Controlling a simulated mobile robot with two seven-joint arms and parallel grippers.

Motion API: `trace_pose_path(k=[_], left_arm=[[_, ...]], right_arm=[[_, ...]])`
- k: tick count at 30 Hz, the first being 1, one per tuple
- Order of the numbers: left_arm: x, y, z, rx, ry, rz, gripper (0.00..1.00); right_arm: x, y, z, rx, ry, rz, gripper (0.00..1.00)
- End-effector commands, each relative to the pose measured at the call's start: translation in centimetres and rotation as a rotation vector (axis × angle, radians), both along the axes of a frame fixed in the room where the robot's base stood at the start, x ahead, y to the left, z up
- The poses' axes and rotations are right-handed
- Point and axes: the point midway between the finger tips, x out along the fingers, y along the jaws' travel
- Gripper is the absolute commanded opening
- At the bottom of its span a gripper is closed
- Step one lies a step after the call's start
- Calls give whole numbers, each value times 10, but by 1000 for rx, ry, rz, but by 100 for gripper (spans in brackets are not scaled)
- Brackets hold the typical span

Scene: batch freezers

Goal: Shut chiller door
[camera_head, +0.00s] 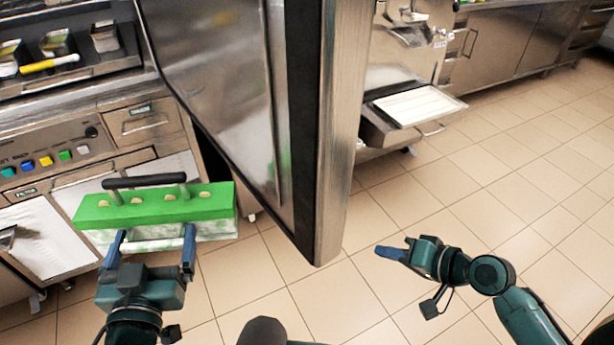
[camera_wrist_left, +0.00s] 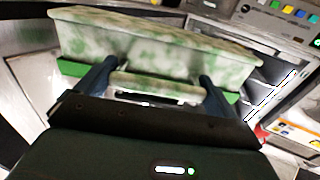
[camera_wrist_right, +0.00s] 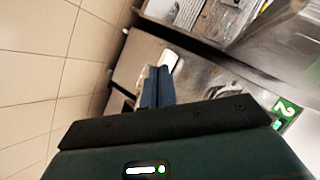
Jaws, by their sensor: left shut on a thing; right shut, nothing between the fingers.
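The chiller door (camera_head: 235,90) is a large stainless-steel panel with a dark seal and a thick steel edge (camera_head: 345,120). It stands open across the middle of the head view; its hinge and the chiller's inside are out of sight. My left gripper (camera_head: 152,245), left of the door, is shut on a green box (camera_head: 155,208) by a pale bar handle. The box has a black top handle and a mottled white-green body, seen also in the left wrist view (camera_wrist_left: 155,40). My right gripper (camera_head: 392,251) is shut and empty, right of the door edge and apart from it.
A steel counter with coloured buttons (camera_head: 45,162) and scoops in wells stands at the left. A steel machine with a pale tray (camera_head: 412,106) stands behind the door at the right. Tiled floor (camera_head: 500,180) is clear at the right.

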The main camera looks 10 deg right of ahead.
Motion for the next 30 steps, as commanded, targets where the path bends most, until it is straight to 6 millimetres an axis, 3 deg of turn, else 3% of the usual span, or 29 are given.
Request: trace_pose_path(k=[3, 8, 12, 18, 25, 30], left_arm=[[0, 0, -11, 1, -8, -2, 55], [0, 0, -24, 1, -8, -2, 55], [0, 0, -34, 1, -8, -2, 55], [0, 0, -43, 0, -8, -1, 55], [0, 0, -44, 0, -8, -1, 55], [0, 0, -39, 0, -8, -1, 55]], right_arm=[[16, -9, 30, 149, 34, 28, 0], [26, -17, 86, 352, 78, 106, 0], [24, -24, 139, 506, 107, 200, 0], [11, -32, 198, 646, 130, 326, 0], [3, -33, 224, 700, 140, 388, 0], [8, -14, 227, 702, 141, 390, 0]])
